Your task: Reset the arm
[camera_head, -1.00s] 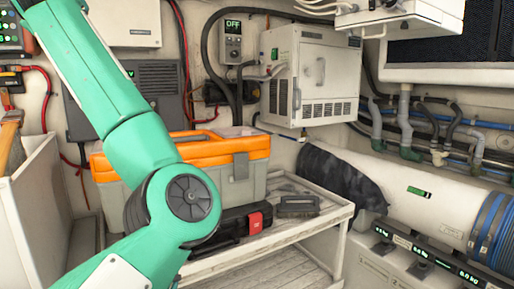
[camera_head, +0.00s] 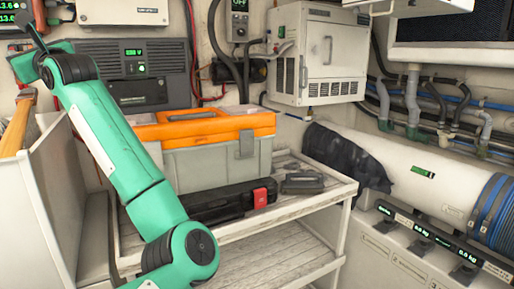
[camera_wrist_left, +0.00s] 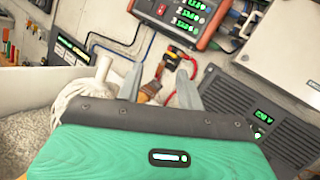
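My left arm rises through the left side of the head view. Its wrist end reaches the upper left, with the left gripper (camera_head: 30,32) small and partly hidden there. In the left wrist view the two grey fingers of the left gripper (camera_wrist_left: 160,88) stand apart, pointing toward the wall. A small orange-brown item (camera_wrist_left: 154,86) shows between them; I cannot tell its distance, and no grip on it is visible. My right gripper is in neither view.
An orange-lidded toolbox (camera_head: 215,155), a black case (camera_head: 222,203) and a dark brush (camera_head: 302,183) sit on a white shelf cart (camera_head: 290,225). A white bin (camera_head: 55,215) stands left. A white wall cabinet (camera_head: 320,60) hangs above. The lower shelf looks clear.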

